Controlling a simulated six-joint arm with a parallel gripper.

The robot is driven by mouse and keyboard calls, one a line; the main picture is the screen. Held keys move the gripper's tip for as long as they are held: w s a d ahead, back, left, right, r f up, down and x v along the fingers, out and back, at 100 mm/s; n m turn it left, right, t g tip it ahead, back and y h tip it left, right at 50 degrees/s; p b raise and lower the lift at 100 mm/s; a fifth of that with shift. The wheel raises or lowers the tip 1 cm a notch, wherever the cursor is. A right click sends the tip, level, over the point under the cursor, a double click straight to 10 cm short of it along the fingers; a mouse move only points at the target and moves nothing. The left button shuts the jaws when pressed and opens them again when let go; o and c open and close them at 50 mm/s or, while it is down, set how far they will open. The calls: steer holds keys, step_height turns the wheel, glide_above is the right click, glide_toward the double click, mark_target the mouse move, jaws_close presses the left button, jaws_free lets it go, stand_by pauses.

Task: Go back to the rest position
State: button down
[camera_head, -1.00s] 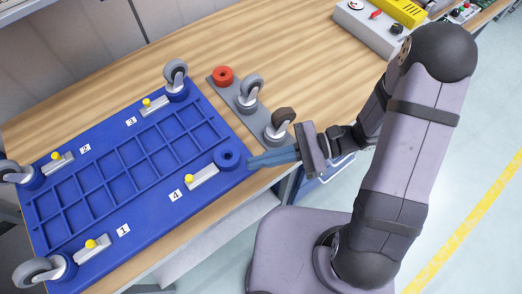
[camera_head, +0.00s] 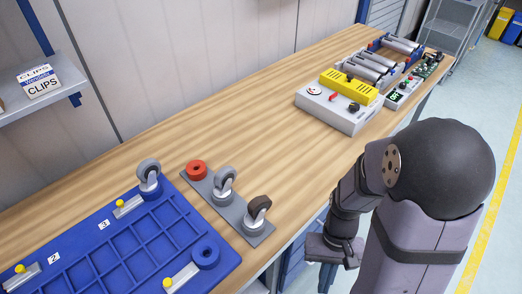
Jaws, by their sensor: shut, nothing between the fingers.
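My gripper (camera_head: 334,250) is at the lower right in the head view, out over the front edge of the workbench. Its fingers are mostly hidden and it holds nothing that I can see. The blue board (camera_head: 118,237) lies on the bench at the lower left, cut off by the frame. One caster (camera_head: 149,173) stands at its back corner, and the round blue socket (camera_head: 206,252) at its right corner is empty. A grey plate (camera_head: 234,212) beside it carries two casters (camera_head: 224,183) (camera_head: 257,211) and a red ring (camera_head: 196,170).
A grey control box (camera_head: 338,108) with a yellow top stands further back on the wooden bench (camera_head: 240,115). Metal cylinders (camera_head: 375,66) and a circuit board (camera_head: 430,66) lie beyond it. A shelf with a CLIPS box (camera_head: 39,83) hangs at left. The bench middle is clear.

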steer(key=w+r+n+t, duration=0.1)
steer(key=w+r+t, duration=0.3)
steer(key=w+r, duration=0.2)
steer(key=shift+a+r+h, duration=0.3)
steer(key=shift+a+r, duration=0.1)
steer(key=shift+r, duration=0.1)
